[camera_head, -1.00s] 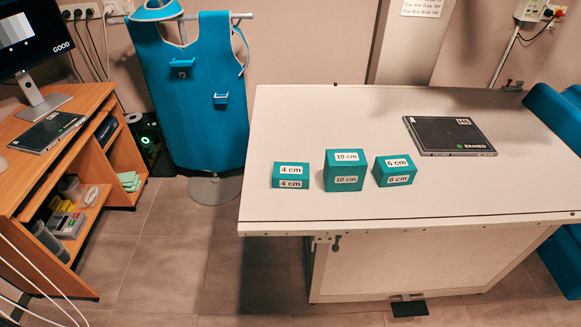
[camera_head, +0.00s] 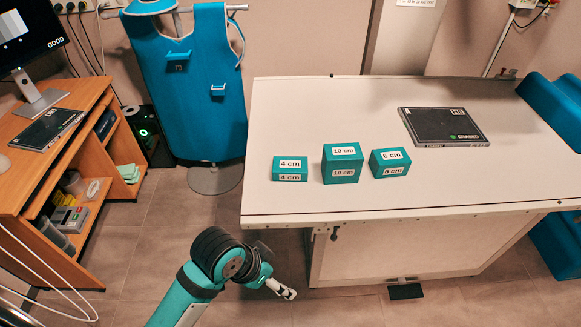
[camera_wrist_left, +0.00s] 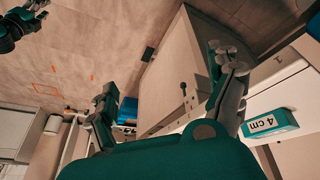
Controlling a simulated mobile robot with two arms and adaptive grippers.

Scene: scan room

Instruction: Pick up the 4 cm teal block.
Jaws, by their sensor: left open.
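The 4 cm teal block (camera_head: 290,169) stands on the white table, leftmost of three teal blocks, with white labels reading 4 cm. It also shows at the right of the left wrist view (camera_wrist_left: 270,123), label upside down. My left gripper (camera_head: 284,290) is below the table's front edge, in front of the table and well short of the block. In the left wrist view its two fingers are spread with nothing between them. A dark and teal part at that view's top left looks like my right gripper (camera_wrist_left: 18,27); its jaws cannot be made out.
The 10 cm block (camera_head: 342,163) and 6 cm block (camera_head: 389,163) stand right of the 4 cm block. A black panel (camera_head: 444,126) lies farther back on the table (camera_head: 300,115). A wooden desk (camera_head: 60,165) is at left; bare table lies left of the blocks.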

